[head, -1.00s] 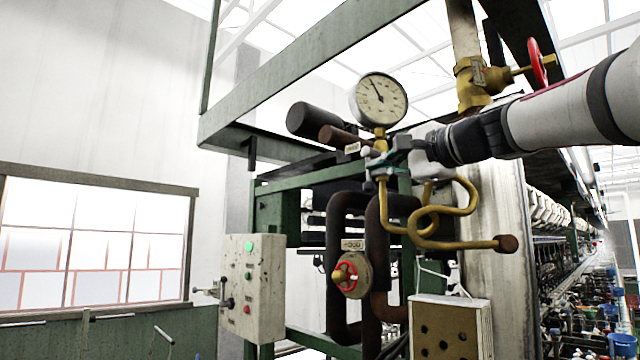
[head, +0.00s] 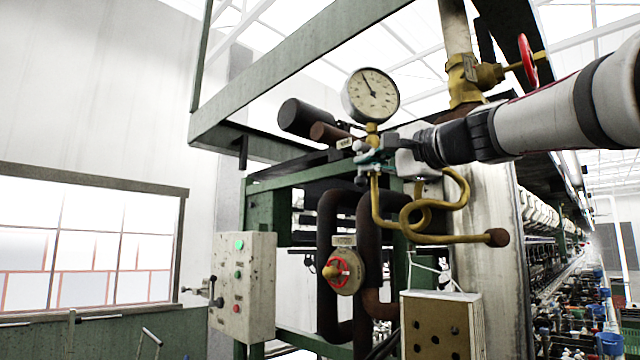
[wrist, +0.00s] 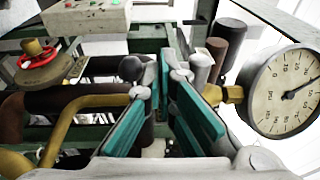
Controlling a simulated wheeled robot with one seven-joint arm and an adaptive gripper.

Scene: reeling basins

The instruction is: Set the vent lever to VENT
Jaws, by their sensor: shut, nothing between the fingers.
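My gripper (head: 365,160) is at the brass pipework just below the round gauge (head: 371,95). Its teal-padded fingers are shut and empty; they also show in the wrist view (wrist: 166,76). A dark ball knob (wrist: 131,68) sits just left of the fingertips in the wrist view and looks like the end of the vent lever. In the head view a dark knob (head: 361,181) shows just under the fingers. The lever's shaft and pivot are mostly hidden by my gripper. A small label plate (head: 345,143) is beside it, too small to read.
The gauge (wrist: 286,92) stands close right of my fingers in the wrist view. A curled brass pipe (head: 440,205) runs below my gripper. A red-handled valve (head: 337,271), a control box (head: 243,285) and a drilled box (head: 441,325) are lower down.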

